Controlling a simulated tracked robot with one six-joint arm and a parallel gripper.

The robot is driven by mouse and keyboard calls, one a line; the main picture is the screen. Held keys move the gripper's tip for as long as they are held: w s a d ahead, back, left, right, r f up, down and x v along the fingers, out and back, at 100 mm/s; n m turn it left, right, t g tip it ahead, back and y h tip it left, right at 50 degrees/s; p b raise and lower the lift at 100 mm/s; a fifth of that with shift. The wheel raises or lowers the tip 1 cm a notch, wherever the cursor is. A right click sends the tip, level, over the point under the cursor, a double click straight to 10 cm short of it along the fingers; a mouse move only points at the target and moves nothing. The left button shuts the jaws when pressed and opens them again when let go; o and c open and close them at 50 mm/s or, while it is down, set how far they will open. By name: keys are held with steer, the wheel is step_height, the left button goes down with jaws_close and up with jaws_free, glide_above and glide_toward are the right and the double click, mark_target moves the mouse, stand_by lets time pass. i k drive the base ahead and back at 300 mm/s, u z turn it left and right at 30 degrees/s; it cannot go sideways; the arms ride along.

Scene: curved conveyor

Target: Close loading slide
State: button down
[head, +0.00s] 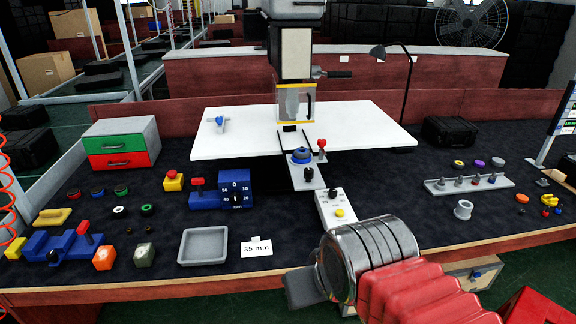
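A grey slide plate (310,181) sticks out toward me from under the machine (295,60) in the middle of the bench, past the front edge of the white table (360,114). It looks like the loading slide. A blue round holder (302,156) sits on it, with a red-knobbed lever (321,146) beside it and a small black knob (308,174) nearer its front end. My gripper (300,288) is low in the middle, over the bench's front edge, apart from the slide. Its dark fingertips point left; any gap between them cannot be made out.
A white control box (337,209) with a black knob and a yellow button stands just in front of the slide. A grey tray (204,246), blue fixtures (235,190) and a green-red drawer box (120,143) are left. A peg rack (468,185) and a lamp (408,70) are right.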

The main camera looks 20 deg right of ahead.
mark_target(307, 176)
steer(key=u, duration=0.25)
steer(key=i, duration=1)
